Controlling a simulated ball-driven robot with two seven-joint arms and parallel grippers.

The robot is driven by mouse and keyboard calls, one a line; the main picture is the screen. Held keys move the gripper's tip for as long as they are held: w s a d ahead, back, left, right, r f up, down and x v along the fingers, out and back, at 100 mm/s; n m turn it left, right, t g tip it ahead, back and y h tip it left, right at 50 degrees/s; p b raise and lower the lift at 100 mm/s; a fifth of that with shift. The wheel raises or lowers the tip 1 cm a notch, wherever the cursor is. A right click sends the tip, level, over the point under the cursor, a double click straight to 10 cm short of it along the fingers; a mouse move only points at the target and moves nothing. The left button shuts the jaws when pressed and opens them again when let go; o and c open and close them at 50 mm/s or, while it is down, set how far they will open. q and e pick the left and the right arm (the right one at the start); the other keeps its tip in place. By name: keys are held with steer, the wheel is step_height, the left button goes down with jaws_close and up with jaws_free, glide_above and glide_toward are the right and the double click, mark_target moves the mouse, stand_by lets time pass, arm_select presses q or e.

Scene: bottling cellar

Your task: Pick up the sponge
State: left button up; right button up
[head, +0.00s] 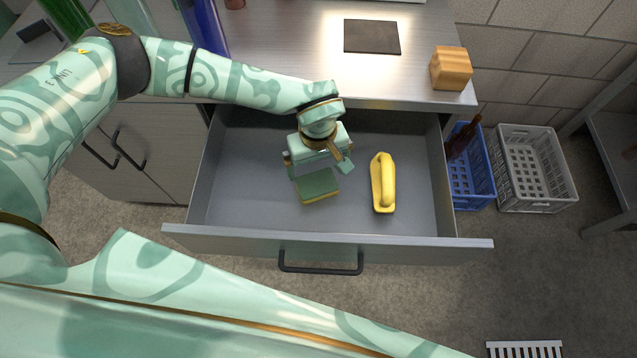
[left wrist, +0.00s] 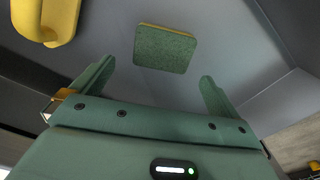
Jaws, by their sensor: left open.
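The sponge (head: 317,187) has a green top and a yellow layer below. It lies in the open drawer, left of the drawer's middle. My left gripper (head: 319,168) is over the drawer, just behind the sponge in the head view. Its jaws are open and empty. In the left wrist view the sponge (left wrist: 165,49) lies beyond the two fingers (left wrist: 152,85), roughly between their lines and apart from them. My right gripper is not in view.
A yellow brush-like object with a handle (head: 383,183) lies in the drawer right of the sponge. The drawer's front wall (head: 330,245) and sides surround them. A wooden block (head: 451,68) and a dark mat (head: 372,37) are on the counter. Blue and grey crates (head: 536,170) stand right.

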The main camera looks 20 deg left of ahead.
mark_target(317, 183)
arm_select(q)
steer(key=shift+f, duration=0.8)
steer(key=f+b, duration=0.1)
steer(key=f, duration=0.2)
steer(key=f+b, duration=0.1)
steer(key=f, duration=0.1)
steer(key=shift+s+f+b, duration=0.15)
steer(key=shift+s+b, duration=0.2)
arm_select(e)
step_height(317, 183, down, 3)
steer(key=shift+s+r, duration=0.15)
arm_select(q)
steer(key=c, duration=0.9)
steer(key=shift+o, duration=0.2)
steer(key=shift+r, duration=0.25)
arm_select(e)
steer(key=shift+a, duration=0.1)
arm_select(q)
step_height(317, 183, up, 10)
steer(key=p, duration=0.4)
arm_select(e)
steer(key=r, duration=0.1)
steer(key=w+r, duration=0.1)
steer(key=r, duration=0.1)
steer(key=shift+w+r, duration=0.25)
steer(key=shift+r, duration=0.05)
arm_select(q)
steer(key=shift+f, duration=0.1)
